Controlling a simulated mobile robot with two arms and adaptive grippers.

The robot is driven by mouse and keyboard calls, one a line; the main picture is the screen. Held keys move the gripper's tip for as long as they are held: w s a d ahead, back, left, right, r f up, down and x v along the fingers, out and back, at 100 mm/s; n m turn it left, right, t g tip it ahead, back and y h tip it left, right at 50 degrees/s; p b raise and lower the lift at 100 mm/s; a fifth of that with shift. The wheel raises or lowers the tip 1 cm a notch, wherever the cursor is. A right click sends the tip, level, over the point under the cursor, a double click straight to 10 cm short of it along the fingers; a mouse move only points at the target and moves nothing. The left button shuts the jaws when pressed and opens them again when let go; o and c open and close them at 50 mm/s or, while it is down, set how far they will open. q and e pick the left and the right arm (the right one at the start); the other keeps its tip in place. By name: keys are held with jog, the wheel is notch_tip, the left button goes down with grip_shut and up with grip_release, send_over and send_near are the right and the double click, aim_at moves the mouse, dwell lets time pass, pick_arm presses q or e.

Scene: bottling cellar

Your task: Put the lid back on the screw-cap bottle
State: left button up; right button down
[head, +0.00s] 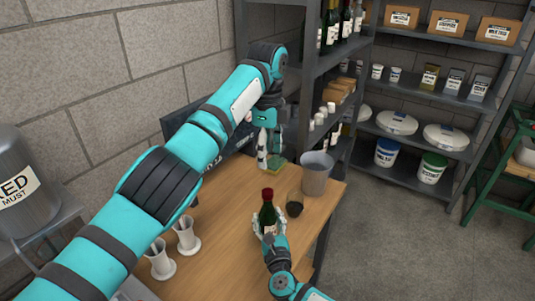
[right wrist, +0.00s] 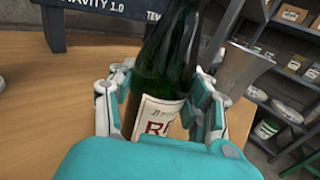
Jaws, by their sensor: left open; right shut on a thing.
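The dark green bottle (head: 267,215) stands upright on the wooden table, with a red top; I cannot tell whether that red is a lid or a neck sleeve. My right gripper (head: 268,236) is shut around its body. In the right wrist view the bottle (right wrist: 172,62) sits between the fingers (right wrist: 160,112), its pale label facing me and its top out of frame. I cannot make out a separate lid.
Two pale beakers (head: 187,236) stand at the left. A dark board (head: 228,150) is behind, and shelves (head: 300,95) rise beyond the table.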

jog(key=shift+c, duration=2.4)
grip_release()
jog(key=s, duration=0.4)
jog(key=s+d, duration=0.1)
jog(key=s, duration=0.3)
jog(key=s+d, duration=0.1)
jog(key=s, duration=0.2)
jog(key=shift+s+d, duration=0.2)
jog(key=shift+s, duration=0.2)
